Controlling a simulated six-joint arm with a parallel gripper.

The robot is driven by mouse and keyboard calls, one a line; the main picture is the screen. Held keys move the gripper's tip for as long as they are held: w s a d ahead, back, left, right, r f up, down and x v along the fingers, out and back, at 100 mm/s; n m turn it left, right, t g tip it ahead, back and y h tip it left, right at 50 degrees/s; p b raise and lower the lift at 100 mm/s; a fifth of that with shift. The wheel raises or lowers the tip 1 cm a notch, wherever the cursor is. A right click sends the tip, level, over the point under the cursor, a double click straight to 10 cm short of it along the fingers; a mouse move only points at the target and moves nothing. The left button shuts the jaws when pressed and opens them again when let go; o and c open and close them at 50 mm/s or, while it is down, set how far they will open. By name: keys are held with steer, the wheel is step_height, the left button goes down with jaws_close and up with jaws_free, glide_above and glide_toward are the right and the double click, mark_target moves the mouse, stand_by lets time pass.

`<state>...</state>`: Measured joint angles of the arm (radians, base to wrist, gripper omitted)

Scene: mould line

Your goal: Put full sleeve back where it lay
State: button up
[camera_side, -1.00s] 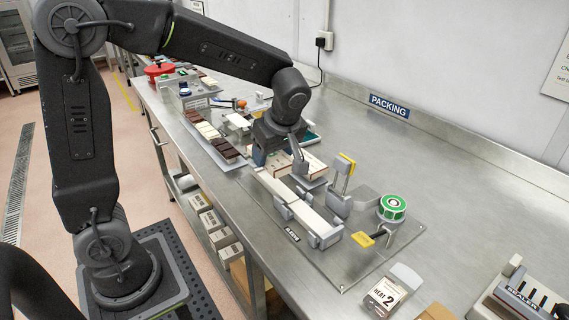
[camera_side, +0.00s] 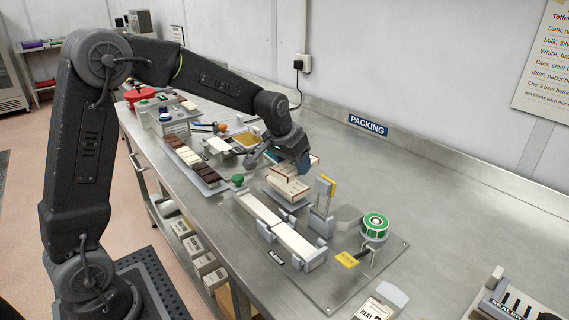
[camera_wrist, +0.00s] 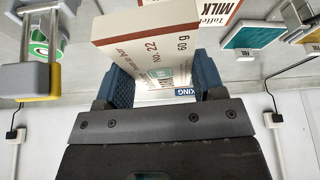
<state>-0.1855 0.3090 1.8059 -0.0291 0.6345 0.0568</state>
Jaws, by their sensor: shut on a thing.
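A cream sleeve (camera_wrist: 140,48) with brown edges and "NO 22" print sits between the blue fingers of my gripper (camera_wrist: 165,82) in the wrist view. My gripper is shut on it. In the side view my gripper (camera_side: 283,160) is tilted, low over the bench, and a cream sleeve (camera_side: 287,187) shows just below it at the grey tray (camera_side: 283,203). The fingers hide part of the sleeve. I cannot tell whether its underside touches the tray. Another sleeve, marked "MILK" (camera_wrist: 233,10), lies beyond it in the wrist view.
A yellow-tipped post (camera_side: 326,188) and a green label roll (camera_side: 375,224) stand to the right. A chocolate bar tray (camera_side: 207,181) lies left.

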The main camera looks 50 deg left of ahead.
mark_target(310, 186)
steer(key=m, duration=0.1)
steer(key=w, duration=0.1)
steer(key=m+h, duration=0.1)
steer(key=shift+w+a+f+m, duration=0.3)
steer(key=shift+w, duration=0.05)
steer(key=w+a+f+m+g+h, duration=0.1)
steer(key=w+m, duration=0.2)
steer(key=m, duration=0.2)
steer(key=w+a+f+m+g+h, duration=0.1)
steer(key=w+a+f+m+g, duration=0.1)
steer(key=m, duration=0.4)
steer(key=w+a+f+m+g+h, duration=0.1)
steer(key=w+a+m+h, duration=0.1)
steer(key=w+m, duration=0.2)
steer(key=shift+f+m, duration=0.15)
steer(key=shift+m, duration=0.85)
steer(key=shift+f, duration=3.1)
steer(key=shift+d+f, duration=0.1)
steer(key=shift+f, duration=0.15)
steer(key=o, duration=1)
steer(key=shift+r, duration=0.1)
